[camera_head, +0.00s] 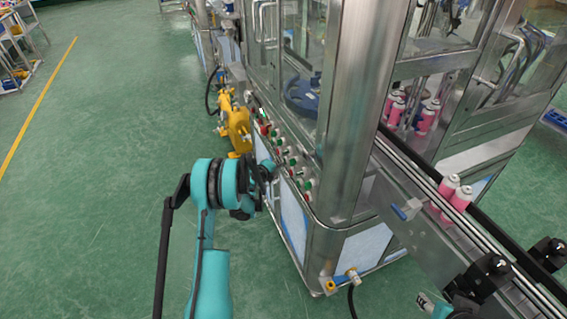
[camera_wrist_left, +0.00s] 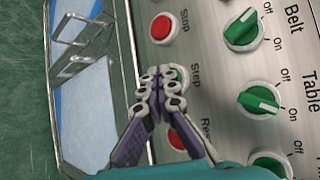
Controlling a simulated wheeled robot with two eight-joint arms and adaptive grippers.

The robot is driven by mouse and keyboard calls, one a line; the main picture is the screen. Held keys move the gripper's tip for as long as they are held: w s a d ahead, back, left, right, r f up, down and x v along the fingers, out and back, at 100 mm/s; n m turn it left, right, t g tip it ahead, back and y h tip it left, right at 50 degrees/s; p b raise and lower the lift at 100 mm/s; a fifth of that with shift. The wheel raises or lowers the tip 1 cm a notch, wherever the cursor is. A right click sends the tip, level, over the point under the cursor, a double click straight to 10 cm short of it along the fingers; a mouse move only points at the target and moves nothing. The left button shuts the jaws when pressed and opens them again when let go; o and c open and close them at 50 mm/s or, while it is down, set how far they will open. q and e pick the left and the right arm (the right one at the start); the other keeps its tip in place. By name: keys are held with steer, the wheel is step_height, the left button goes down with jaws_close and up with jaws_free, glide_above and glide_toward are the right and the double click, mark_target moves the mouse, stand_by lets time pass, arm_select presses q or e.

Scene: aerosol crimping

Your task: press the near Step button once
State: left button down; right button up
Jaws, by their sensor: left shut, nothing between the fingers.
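In the head view my left gripper (camera_head: 267,171) is at the near part of the machine's panel (camera_head: 296,172), and the Step button cannot be made out there.
A red Stop button (camera_wrist_left: 162,27) and a red Reset button (camera_wrist_left: 177,139) flank Step. Green knobs (camera_wrist_left: 260,101) line the panel. A metal handle (camera_wrist_left: 75,45) stands out beside it. Pink cans (camera_head: 456,200) stand on the conveyor.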

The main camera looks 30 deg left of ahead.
arm_select(q)
steer(key=shift+s+a, duration=0.5)
steer(key=shift+s, duration=0.15)
steer(key=shift+a+b, duration=0.1)
steer(key=shift+b, duration=0.2)
steer(key=s+a, duration=0.1)
steer(key=s, duration=0.1)
steer(key=s+a+b, duration=0.1)
steer(key=a, duration=0.1)
steer(key=shift+s, duration=0.4)
stand_by(0.7)
